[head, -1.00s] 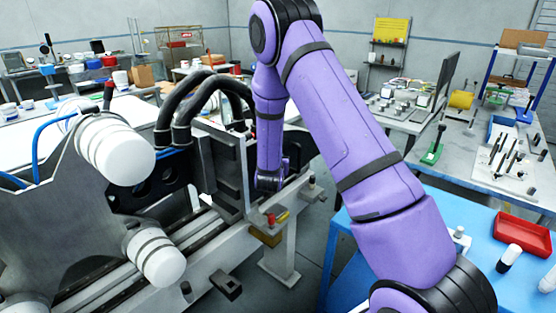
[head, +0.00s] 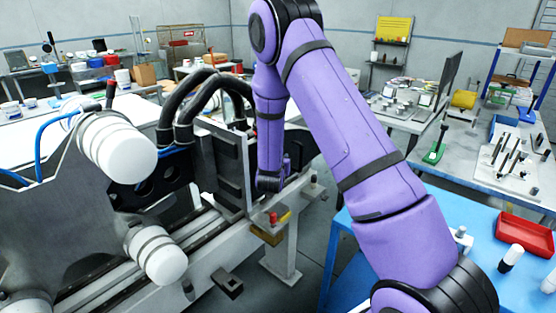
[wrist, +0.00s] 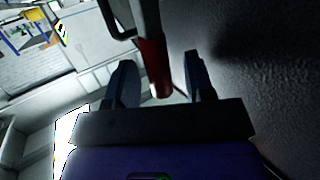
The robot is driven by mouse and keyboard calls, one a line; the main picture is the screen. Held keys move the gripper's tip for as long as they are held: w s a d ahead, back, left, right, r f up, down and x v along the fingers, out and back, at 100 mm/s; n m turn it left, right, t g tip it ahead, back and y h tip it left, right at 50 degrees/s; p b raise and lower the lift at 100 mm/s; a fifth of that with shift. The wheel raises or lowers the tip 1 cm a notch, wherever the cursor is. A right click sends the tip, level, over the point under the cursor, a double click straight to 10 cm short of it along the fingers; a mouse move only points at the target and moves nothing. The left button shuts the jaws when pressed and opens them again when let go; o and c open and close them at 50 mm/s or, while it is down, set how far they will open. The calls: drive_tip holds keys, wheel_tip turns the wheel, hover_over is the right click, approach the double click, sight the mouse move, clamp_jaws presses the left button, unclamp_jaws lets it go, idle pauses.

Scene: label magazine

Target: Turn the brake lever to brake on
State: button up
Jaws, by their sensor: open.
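A lever with a red grip (wrist: 155,70) and a grey shank reaches down from the top of the wrist view, and I take it to be the brake lever. My gripper (wrist: 158,80) is open, with one dark finger on each side of the red grip. The grip's end lies between the fingers, and I cannot tell if either finger touches it.
A grey machine with rails (head: 205,250) and white rollers (head: 122,152) stands at the left. Black hoses (head: 178,120) arch close to my arm. A blue table (head: 470,215) with a red tray (head: 524,233) is at the right. A dark textured surface (wrist: 260,70) lies close beside the right finger.

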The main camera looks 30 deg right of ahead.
drive_tip(key=v, duration=1)
drive_tip(key=shift+s, duration=0.1)
